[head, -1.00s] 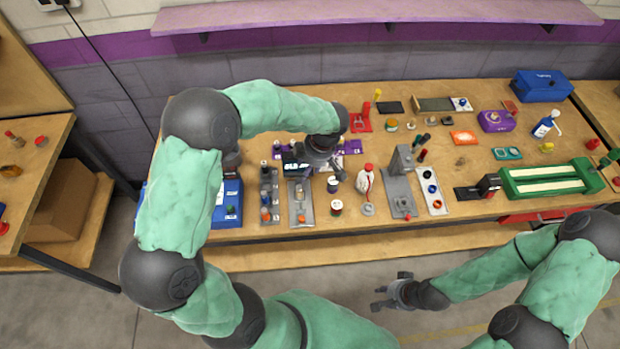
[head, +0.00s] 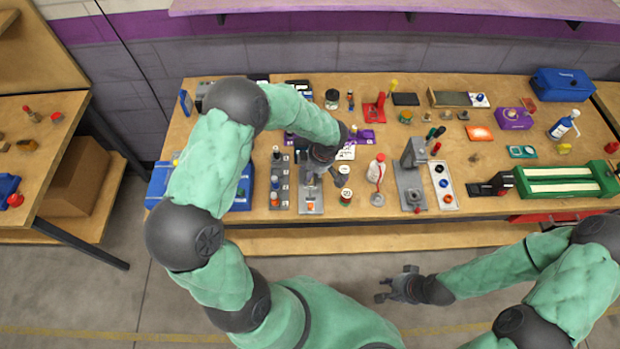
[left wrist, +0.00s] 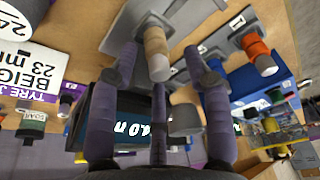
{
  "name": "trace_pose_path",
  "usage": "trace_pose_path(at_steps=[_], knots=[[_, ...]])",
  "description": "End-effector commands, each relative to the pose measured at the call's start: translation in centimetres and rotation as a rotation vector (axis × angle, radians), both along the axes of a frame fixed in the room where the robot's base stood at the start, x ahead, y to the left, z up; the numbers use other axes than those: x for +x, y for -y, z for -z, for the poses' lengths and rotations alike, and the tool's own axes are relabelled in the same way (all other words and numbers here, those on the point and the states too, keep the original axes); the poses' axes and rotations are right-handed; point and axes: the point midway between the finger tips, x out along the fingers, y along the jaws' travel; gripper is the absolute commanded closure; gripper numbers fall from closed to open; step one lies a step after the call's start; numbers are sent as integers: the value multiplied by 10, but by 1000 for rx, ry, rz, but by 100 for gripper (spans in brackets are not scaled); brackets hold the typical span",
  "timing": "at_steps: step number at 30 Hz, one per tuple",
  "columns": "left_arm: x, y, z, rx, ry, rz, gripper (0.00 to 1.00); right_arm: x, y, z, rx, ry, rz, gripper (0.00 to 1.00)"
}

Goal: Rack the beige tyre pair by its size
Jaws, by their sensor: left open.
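In the left wrist view, a beige cylindrical piece (left wrist: 156,48) with a pale end stands on a grey plate (left wrist: 112,38). I take it for the beige tyre pair. My left gripper (left wrist: 160,58) is open, with its purple-grey fingers on either side of the beige piece. Contact cannot be told. In the head view, my left gripper (head: 318,174) is over the grey plate (head: 312,191), and the beige piece is hidden or too small to make out. A white card (left wrist: 42,72) reads "BEIGE 23 mm". My right gripper (head: 395,285) is open and empty in front of the table.
A grey rack (head: 280,180) with several coloured pieces stands left of the plate. White-topped jars (head: 345,196) and a white bottle (head: 377,173) stand close on the right. Further right is a grey upright fixture (head: 411,160). A blue bin (head: 160,183) is at the left.

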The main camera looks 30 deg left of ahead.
Motion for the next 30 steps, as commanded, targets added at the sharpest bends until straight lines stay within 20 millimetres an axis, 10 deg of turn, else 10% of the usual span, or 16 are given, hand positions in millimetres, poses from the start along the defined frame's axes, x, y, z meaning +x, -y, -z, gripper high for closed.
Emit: trace_pose_path(at_steps=[9,15,30], knots=[[0,-3,10,0,1,0,51,0,0,1,0,0,0,71],[0,-3,9,0,1,0,100,0,0,1,0,0,0,71],[0,-3,4,0,2,0,100,0,0,1,0,0,0,71]])
